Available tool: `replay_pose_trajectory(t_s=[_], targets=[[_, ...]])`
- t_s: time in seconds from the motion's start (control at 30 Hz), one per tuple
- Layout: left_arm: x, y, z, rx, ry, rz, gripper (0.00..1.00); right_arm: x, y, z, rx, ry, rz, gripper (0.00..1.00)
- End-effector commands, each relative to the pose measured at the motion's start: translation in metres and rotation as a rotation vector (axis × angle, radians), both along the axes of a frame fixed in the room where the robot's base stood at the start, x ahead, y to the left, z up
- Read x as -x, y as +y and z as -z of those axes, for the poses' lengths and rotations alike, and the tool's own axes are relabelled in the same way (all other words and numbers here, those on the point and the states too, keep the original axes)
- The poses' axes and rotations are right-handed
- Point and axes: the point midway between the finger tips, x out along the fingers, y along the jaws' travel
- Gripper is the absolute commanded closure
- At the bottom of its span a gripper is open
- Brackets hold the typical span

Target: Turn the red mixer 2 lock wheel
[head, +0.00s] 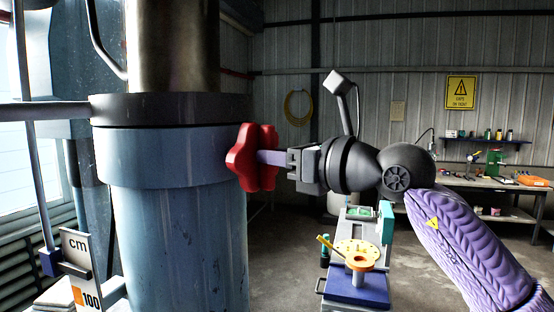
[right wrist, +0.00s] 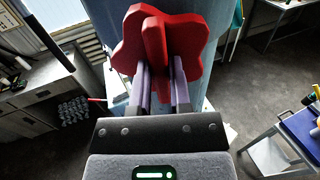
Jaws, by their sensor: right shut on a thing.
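The red lock wheel (head: 243,158) is a lobed knob on the right side of the large blue-grey column (head: 170,225), just below its dark collar. My right gripper (head: 265,157) reaches it from the right, with its purple fingers at the wheel. In the right wrist view, the wheel (right wrist: 194,45) fills the top middle. There my right gripper (right wrist: 160,75) has one finger on each side of the wheel's raised middle rib and is shut on it. The fingertips are partly hidden by the red lobes. My left gripper is not in view.
A small blue cart (head: 357,290) with a yellow disc and an orange ring stands below my right forearm. A workbench (head: 480,183) with an orange bin is at the back right. A sign marked cm and 100 (head: 78,262) stands at lower left. Open floor lies between.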

Motion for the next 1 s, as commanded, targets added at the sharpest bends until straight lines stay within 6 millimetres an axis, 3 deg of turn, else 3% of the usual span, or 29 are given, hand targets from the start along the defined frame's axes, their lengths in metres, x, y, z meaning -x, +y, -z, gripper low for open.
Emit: replay_pose_trajectory(t_s=[1.0], targets=[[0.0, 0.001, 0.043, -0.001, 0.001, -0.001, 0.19, -0.003, -0.003, 0.003, -0.585, 0.746, 0.0, 1.0]])
